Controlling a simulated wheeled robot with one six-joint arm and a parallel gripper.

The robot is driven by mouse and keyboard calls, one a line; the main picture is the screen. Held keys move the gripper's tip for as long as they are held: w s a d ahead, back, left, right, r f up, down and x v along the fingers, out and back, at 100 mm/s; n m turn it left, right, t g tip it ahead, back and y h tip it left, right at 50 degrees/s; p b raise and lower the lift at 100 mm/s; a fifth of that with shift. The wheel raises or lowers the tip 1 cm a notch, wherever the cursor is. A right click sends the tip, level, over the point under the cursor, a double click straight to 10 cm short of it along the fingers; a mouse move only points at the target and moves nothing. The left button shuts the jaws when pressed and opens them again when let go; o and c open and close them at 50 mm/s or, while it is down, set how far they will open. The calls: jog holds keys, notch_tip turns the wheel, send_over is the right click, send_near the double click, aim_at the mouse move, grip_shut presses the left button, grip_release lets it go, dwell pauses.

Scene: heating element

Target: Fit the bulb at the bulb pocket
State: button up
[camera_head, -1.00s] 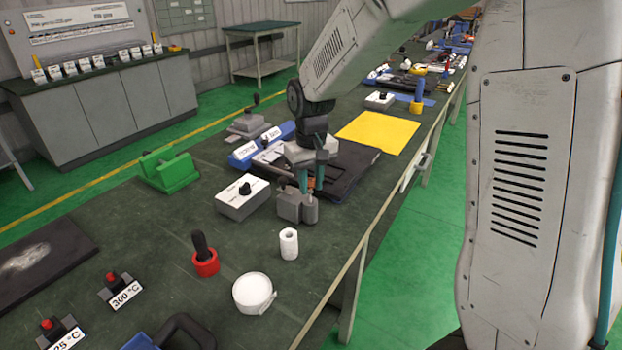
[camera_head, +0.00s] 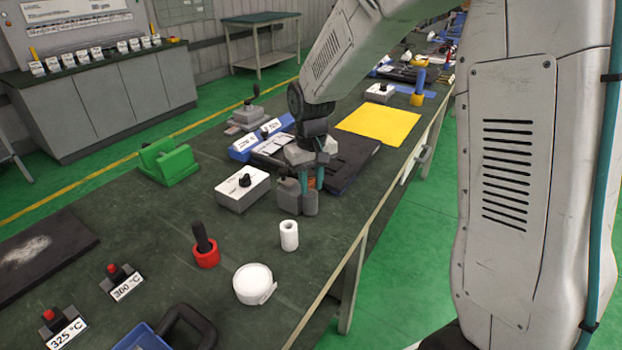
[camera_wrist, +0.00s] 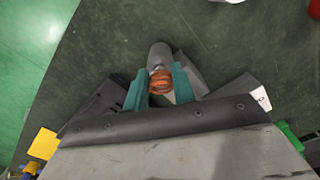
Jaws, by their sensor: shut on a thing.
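My gripper (camera_head: 311,181) has teal fingers and is shut on a small copper-orange coiled piece, which I take to be the bulb (camera_head: 311,183). In the wrist view the bulb (camera_wrist: 160,82) shows between the fingers. Grey blocks (camera_head: 289,197) stand on the bench right at the fingertips, and I take them to hold the bulb pocket. A rounded grey part (camera_wrist: 160,55) lies just past the bulb in the wrist view. The pocket opening is hidden, and I cannot tell whether the bulb is in it.
A white box with a black knob (camera_head: 243,188) stands left of the gripper. A black tray (camera_head: 345,165) lies behind it. A white cylinder (camera_head: 289,235), a white roll (camera_head: 253,284) and a red ring holder (camera_head: 206,254) stand in front. Bare bench lies between them.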

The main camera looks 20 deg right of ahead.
jog(key=shift+f, duration=0.15)
jog(key=o, duration=1.1)
jog(key=shift+c, duration=0.2)
notch_tip(320, 180, up, 8)
jog(key=shift+f, duration=0.1)
jog(key=s+d+r, duration=0.1)
jog(key=s+r, duration=0.2)
jog(key=s, duration=1.1)
jog(key=s+d+r+m+t, duration=0.1)
jog(key=s+r, duration=0.3)
jog(key=s, duration=1.1)
jog(key=shift+s+d, duration=0.3)
jog(key=shift+d, duration=0.25)
